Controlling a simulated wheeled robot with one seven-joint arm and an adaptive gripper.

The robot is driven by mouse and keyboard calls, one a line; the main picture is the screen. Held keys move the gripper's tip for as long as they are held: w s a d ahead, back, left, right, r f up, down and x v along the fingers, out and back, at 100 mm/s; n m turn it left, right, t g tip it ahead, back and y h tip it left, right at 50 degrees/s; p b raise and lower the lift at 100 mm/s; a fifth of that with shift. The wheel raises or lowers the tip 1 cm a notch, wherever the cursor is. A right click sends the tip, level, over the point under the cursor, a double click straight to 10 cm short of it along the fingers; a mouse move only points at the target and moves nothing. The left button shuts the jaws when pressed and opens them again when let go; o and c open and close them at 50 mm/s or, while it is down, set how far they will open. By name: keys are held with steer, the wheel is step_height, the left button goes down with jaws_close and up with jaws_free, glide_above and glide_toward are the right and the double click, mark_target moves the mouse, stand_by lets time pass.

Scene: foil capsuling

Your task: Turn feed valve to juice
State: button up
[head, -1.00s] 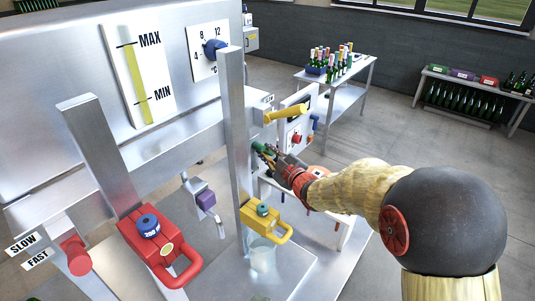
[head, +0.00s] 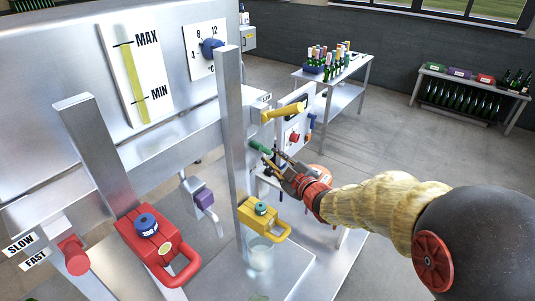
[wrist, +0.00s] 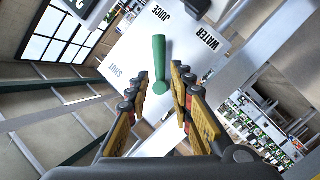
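The feed valve's green lever (wrist: 159,62) stands on a white plate (wrist: 140,42) marked SHUT, JUICE and WATER. In the wrist view, its upper end is nearest the JUICE word, and its rounded lower end lies in line with the gap between my fingers. The lever also shows in the head view (head: 261,146), sticking out beside the steel post. My gripper (wrist: 161,82) is open, with a finger on each side of the gap and nothing held. In the head view, my gripper (head: 277,162) is just below and right of the lever, apparently apart from it.
A yellow handle (head: 284,114) sticks out just above the green lever. A steel post (head: 232,150) stands close on the left. A yellow clamp (head: 265,220) and a red clamp (head: 158,250) are lower left. Open floor lies to the right.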

steer(key=f+v, duration=0.1)
steer(key=v, duration=0.5)
steer(key=shift+r, duration=0.4)
steer(key=s+d+r+m+g+h, duration=0.35)
steer(key=s+d+m+h, duration=0.5)
steer(key=s+d, duration=0.35)
steer(key=s+d+f+m+g, duration=0.1)
steer(key=s+m+g, duration=0.4)
steer(key=s, duration=1.7)
steer(key=shift+d+f+m+y, duration=0.2)
steer(key=shift+f+m+y, duration=0.3)
steer(key=shift+f, duration=0.25)
